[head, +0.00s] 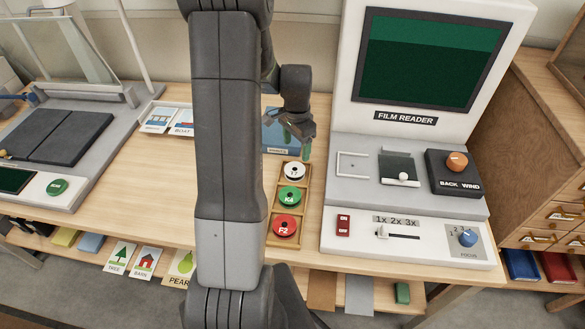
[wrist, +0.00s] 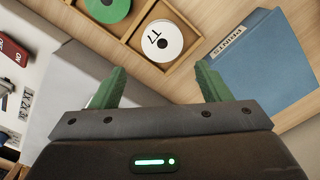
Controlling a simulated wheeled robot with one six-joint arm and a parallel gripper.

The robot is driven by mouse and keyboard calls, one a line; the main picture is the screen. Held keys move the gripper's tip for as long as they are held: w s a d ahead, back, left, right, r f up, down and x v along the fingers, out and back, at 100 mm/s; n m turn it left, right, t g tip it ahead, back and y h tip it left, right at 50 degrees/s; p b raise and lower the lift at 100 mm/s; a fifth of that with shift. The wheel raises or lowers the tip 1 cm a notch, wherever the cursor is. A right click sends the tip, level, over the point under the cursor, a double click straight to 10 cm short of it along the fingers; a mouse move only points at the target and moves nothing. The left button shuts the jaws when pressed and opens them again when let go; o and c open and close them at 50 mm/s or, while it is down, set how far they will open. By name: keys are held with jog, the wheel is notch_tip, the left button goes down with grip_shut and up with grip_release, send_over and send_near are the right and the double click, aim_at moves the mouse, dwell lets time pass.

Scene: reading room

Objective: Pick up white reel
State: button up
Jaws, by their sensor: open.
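The white reel (head: 294,171) lies in the back compartment of a wooden tray (head: 269,227), behind a green reel (head: 290,196) and a red reel (head: 286,226). In the wrist view the white reel (wrist: 158,41) shows a dark centre hole and the mark T7, with the green reel (wrist: 106,5) beside it. My gripper (head: 296,150) is above and just behind the white reel. In the wrist view my gripper (wrist: 160,88) has its green fingers wide apart with nothing between them. The white reel is beyond the fingertips, apart from them.
A blue PRINTS box (wrist: 262,66) stands close behind the tray; it also shows in the head view (head: 275,132). The film reader (head: 408,215) stands right of the tray. Bare tabletop (head: 150,200) lies left of my arm.

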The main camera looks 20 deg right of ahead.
aim_at(295, 169)
notch_tip(295, 169, down, 10)
jog(key=shift+w+a+r+p, duration=0.1)
jog(key=shift+w+a+p, duration=0.05)
jog(key=shift+p, duration=0.6)
jog(key=shift+c, duration=0.4)
jog(key=c, duration=0.7)
